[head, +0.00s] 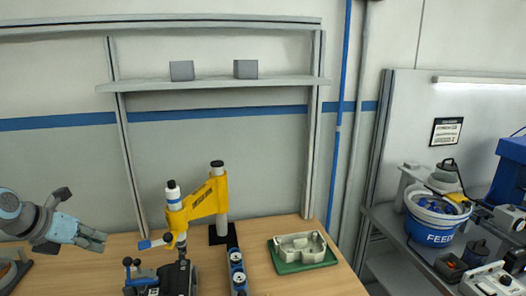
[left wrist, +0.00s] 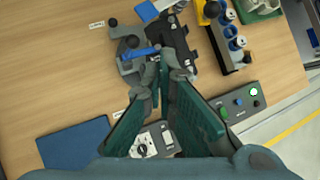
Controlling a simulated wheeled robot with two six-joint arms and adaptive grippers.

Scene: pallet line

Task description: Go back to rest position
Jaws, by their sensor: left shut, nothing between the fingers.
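My left gripper (head: 98,241) hangs at the left in the head view, above the wooden table and apart from anything. Its fingers are shut with nothing between them. In the left wrist view its fingertips (left wrist: 163,68) point over the black fixture (left wrist: 172,40) with a blue lever; they overlap it in the picture. My right gripper does not show in either view.
A yellow press (head: 205,200) stands on the table (head: 262,262), with a dark fixture before it. A blue-grey block with round parts (head: 237,270) and a green tray with a pale casting (head: 300,266) lie to its right. A blue bucket (head: 437,238) stands at far right.

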